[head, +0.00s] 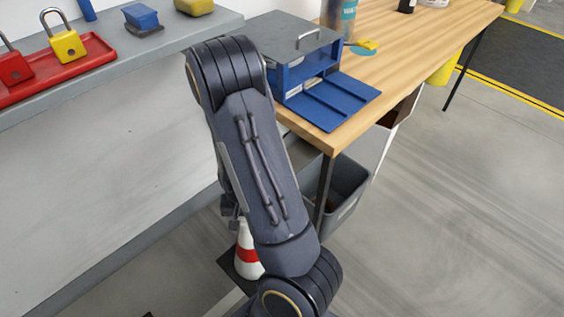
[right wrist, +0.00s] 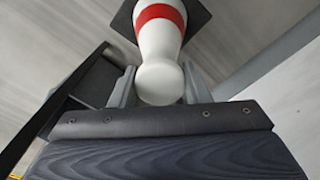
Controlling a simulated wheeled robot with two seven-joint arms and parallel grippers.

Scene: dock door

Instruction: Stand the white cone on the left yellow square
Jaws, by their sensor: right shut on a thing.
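The white cone (head: 247,262) has a red band and a dark square base. In the head view it is low in the middle, roughly upright and partly hidden behind my right arm. In the right wrist view the cone (right wrist: 160,45) has its rounded white top between the two fingers of my right gripper (right wrist: 160,88), which is shut on it. I cannot tell whether its base touches the floor. In the head view only a small part of my right gripper shows beside the arm. I see no yellow square in either view. My left gripper is not in view.
A grey ledge (head: 130,62) at the left holds a red tray (head: 57,78) with padlocks. A wooden table (head: 415,50) bears a blue box (head: 300,62). A grey bin (head: 348,190) stands below it. The floor at the right is clear, with yellow lines farther back.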

